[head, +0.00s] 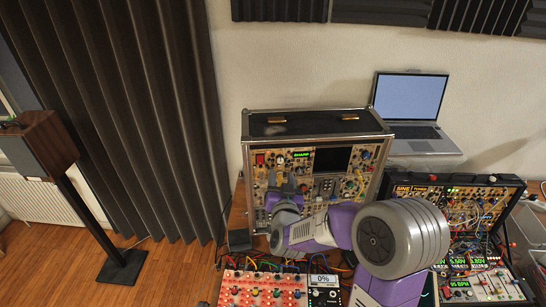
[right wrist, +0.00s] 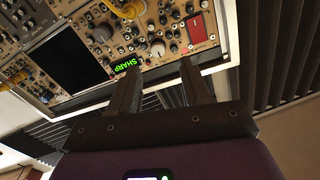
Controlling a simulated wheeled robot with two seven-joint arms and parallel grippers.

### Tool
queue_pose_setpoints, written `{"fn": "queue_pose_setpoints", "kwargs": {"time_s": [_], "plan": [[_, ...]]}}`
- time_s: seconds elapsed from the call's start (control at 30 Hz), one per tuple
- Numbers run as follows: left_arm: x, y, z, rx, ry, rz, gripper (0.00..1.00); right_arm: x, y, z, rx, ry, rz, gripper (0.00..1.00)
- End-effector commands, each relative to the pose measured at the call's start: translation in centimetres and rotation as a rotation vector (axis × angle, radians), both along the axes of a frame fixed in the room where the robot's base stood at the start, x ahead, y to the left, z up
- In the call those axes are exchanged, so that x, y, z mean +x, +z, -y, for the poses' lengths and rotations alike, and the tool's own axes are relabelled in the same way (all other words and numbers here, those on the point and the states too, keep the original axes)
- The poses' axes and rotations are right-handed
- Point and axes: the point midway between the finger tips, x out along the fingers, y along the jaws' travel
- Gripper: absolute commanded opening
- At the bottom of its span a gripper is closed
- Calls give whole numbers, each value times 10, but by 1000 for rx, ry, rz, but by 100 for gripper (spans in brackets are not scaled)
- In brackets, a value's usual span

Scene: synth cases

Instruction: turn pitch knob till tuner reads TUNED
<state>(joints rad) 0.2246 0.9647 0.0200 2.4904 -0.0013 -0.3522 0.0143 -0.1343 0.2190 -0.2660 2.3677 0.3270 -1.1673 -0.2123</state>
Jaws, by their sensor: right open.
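The tuner display (head: 301,154) on the upright synth case (head: 384,140) reads SHARP in green. It also shows in the right wrist view (right wrist: 126,64), upside down. A pale round knob (right wrist: 157,48) sits beside the display; I cannot read its label, so I cannot tell for sure that it is the pitch knob. My right gripper (head: 281,181) is in front of the panel, below the display. In the right wrist view its open fingers (right wrist: 160,78) point at the panel, with the pale knob just beyond the gap and nothing between them. My left gripper is not in view.
A red switch (right wrist: 197,28) and several small knobs crowd the panel near the fingers. A second synth case (head: 455,192) with patch cables stands at the right. A laptop (head: 410,97) sits behind it. A red panel with knobs (head: 262,290) lies in front.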

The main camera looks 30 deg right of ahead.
Motion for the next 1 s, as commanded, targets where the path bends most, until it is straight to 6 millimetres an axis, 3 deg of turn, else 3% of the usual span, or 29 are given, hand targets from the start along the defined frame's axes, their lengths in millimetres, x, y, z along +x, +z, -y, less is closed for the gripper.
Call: {"fn": "queue_pose_setpoints", "kwargs": {"time_s": [0.4, 0.77, 0.8, 1.0], "plan": [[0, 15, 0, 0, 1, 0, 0, 53, 0, 25, 0, 0, -1, 48], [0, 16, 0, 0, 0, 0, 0, 59, -1, 28, 0, 1, -2, 48], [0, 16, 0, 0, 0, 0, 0, 59, -1, 28, 0, 1, -2, 46], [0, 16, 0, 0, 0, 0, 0, 59, -1, 28, 0, 1, -2, 15]]}}
